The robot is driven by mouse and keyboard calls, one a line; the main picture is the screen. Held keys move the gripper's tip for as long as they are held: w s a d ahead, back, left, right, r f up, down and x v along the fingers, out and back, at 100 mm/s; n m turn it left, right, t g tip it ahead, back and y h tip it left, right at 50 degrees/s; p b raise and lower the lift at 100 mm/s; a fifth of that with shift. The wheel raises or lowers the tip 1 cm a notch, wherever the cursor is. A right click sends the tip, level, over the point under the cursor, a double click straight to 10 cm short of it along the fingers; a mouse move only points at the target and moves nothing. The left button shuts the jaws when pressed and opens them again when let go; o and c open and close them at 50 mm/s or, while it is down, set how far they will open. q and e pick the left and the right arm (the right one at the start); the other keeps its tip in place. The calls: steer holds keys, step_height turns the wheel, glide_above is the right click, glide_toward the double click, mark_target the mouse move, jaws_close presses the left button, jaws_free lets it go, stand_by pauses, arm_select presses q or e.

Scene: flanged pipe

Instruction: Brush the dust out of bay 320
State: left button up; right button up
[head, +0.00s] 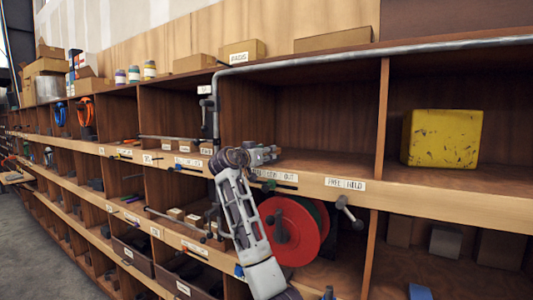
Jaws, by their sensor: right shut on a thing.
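My right gripper (264,155) is at the front of an open wooden bay (305,160) in the upper row, just above its shelf edge. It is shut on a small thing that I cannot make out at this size. No brush can be told apart from the gripper. I cannot read the number 320 on any label, and no dust is clear on the bay floor. My left gripper is not in view.
A grey pipe (400,49) runs along the top edge and bends down at the bay's left side. A yellow block (441,137) stands in the bay to the right. A red reel (290,230) sits below. A dark clamp handle (348,212) juts from the front rail.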

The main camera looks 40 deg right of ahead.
steer(key=shift+w+a+p, duration=0.25)
steer(key=shift+w+p, duration=0.1)
steer(key=shift+w, duration=0.55)
steer(key=shift+w+a, duration=0.1)
steer(key=shift+w, duration=0.25)
steer(key=shift+w+a+p, duration=0.25)
steer(key=shift+w+p, duration=0.1)
steer(key=shift+w, duration=0.35)
steer(key=shift+f, duration=0.1)
steer(key=shift+w, duration=0.1)
steer(key=shift+w+a+p, duration=0.2)
steer(key=shift+w+p, duration=0.1)
steer(key=shift+w, duration=0.25)
steer(key=shift+w+a+p, duration=0.15)
steer(key=shift+w+p, duration=0.1)
steer(key=shift+w, duration=0.3)
steer(key=shift+s+d, duration=0.1)
steer(key=shift+s, duration=0.05)
steer(key=shift+s+d+b, duration=0.25)
steer(key=shift+s+b, duration=0.6)
steer(key=shift+s, duration=0.2)
